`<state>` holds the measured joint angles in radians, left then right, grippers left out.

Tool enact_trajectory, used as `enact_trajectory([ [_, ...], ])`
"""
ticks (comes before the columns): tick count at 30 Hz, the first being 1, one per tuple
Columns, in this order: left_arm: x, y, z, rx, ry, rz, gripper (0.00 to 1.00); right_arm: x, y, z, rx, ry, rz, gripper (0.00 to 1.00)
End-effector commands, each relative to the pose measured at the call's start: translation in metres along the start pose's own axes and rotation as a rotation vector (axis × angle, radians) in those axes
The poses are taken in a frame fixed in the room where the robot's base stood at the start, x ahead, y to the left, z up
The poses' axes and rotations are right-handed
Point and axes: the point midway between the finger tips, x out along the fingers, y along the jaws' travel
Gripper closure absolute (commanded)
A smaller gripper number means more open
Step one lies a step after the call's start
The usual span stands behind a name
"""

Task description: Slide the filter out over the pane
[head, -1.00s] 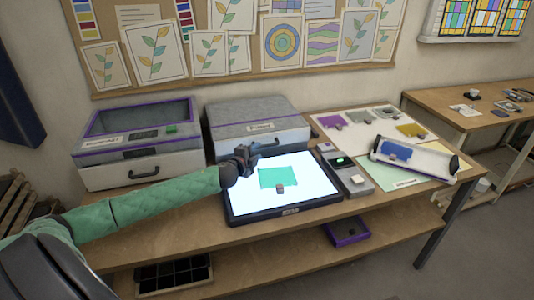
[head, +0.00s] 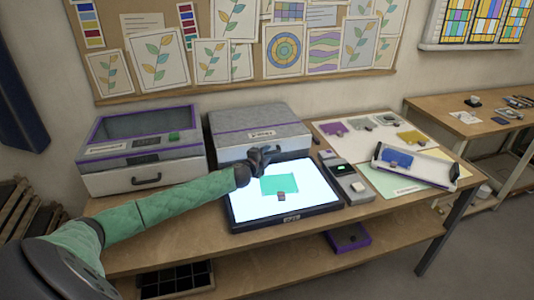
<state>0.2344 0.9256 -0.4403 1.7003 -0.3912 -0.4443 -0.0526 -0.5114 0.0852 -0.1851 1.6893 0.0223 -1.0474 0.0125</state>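A teal filter sheet (head: 280,184) lies on the bright lit panel (head: 243,211), with a small grey block (head: 281,197) at its front edge. A blue sheet (head: 397,158) with a small dark block lies in a white tray (head: 425,172) with dark ends on the right. My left gripper (head: 266,156) is over the back edge of the lit panel, just behind the teal sheet. I see nothing in it, but its fingers are too small and dark to tell whether they are apart. My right gripper is out of view. I cannot make out a separate pane.
A grey case (head: 262,122) stands close behind the lit panel, and a purple-trimmed box (head: 143,181) stands to its left. A grey device (head: 345,180) sits right of the panel. Purple, grey and yellow sheets lie on a white board (head: 352,142) at the back right.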

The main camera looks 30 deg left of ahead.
Motion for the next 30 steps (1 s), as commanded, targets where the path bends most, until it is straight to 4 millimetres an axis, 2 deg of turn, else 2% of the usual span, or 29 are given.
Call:
enact_trajectory([
  [6,0.0084,-0.0001,-0.0001,0.002,0.001,0.000,0.64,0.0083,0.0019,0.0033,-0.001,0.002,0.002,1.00],
  [14,0.0087,0.0004,-0.0002,0.002,0.001,0.000,0.64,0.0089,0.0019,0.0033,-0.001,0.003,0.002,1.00],
  [18,0.0087,0.0003,-0.0002,0.001,0.001,0.000,0.91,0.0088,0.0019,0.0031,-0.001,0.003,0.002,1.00],
  [20,0.0086,0.0003,-0.0002,0.001,0.001,0.000,1.00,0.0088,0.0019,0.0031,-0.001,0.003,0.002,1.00],
  [30,0.0032,0.0025,-0.0055,0.001,0.001,0.001,1.00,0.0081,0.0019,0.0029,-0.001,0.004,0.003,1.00],
])
